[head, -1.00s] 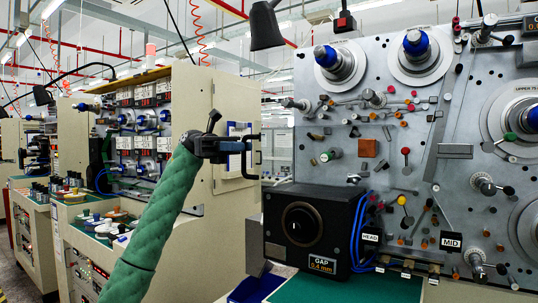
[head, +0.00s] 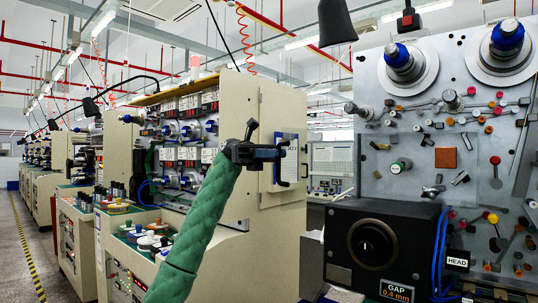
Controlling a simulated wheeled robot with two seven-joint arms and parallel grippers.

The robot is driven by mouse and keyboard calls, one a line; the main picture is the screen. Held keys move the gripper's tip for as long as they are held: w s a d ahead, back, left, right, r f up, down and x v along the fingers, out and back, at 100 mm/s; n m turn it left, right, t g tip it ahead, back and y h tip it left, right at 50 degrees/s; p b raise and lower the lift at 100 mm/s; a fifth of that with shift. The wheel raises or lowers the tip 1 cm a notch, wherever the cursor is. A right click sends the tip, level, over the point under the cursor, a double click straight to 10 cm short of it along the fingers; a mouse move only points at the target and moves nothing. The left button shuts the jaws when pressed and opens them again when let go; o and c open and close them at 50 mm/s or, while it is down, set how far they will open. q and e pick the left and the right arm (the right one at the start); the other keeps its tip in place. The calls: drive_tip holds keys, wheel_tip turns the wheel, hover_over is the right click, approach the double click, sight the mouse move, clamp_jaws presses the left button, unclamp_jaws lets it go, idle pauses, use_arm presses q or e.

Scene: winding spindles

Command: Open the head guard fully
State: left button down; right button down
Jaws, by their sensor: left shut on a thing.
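My left gripper (head: 262,153), at the end of the green-sleeved arm, is shut on a dark thing that looks like a black handle (head: 289,172). It stands in front of the beige cabinet, left of and apart from the spindle panel (head: 400,115). The head guard's outline is not clear; if the handle belongs to it, its pane cannot be made out. The HEAD label (head: 457,261) is at the lower right of the panel. My right gripper is not in view.
A black box (head: 350,212) with a round dial and a GAP readout (head: 397,291) sits below the panel. Blue cables (head: 439,250) run beside it. Beige cabinets (head: 262,206) line the left, with an open aisle (head: 30,265) at far left. A black lamp (head: 337,22) hangs above.

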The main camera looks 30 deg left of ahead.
use_arm(q)
drive_tip(key=shift+w+d, duration=0.15)
drive_tip(key=shift+w, duration=0.1)
drive_tip(key=c, duration=1.6)
unclamp_jaws()
drive_tip(key=shift+w+d+f, duration=0.1)
drive_tip(key=shift+w+d, duration=0.05)
drive_tip(key=shift+o, duration=0.5)
drive_tip(key=shift+w+d+f, duration=0.1)
drive_tip(key=shift+w+d, duration=0.2)
drive_tip(key=shift+s+a, duration=0.15)
drive_tip(key=shift+s, duration=0.05)
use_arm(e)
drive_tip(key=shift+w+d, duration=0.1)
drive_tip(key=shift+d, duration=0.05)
use_arm(q)
drive_tip(key=shift+a, duration=0.1)
